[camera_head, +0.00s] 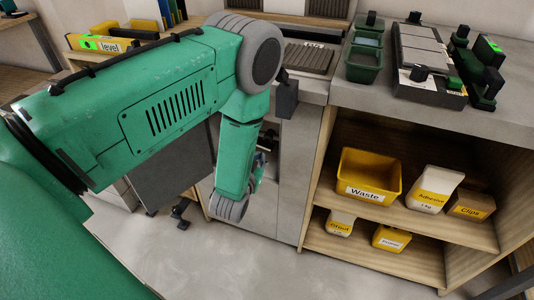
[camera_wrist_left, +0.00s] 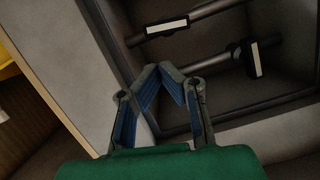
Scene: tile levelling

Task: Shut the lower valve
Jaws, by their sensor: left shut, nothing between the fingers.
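In the left wrist view, a recessed dark box holds an upper pipe with a white-labelled dark fitting (camera_wrist_left: 166,28) and a lower pipe with another white-labelled fitting (camera_wrist_left: 254,60). The writing is too blurred to read. The lower fitting seems to be the lower valve; I cannot tell how its handle is turned. My left gripper (camera_wrist_left: 161,68) has blue-padded fingers with tips brought together, empty, in front of the box's left edge, left of the lower fitting and apart from it. In the head view my left arm largely hides the box and gripper. My right gripper is not in view.
A grey cabinet (camera_head: 291,180) stands behind my left forearm. To its right, an open wooden shelf holds a yellow waste bin (camera_head: 368,177), an adhesive bag (camera_head: 435,190) and a clips box (camera_head: 470,207). Green trays (camera_head: 363,66) and a tiled board (camera_head: 425,55) sit on the counter above.

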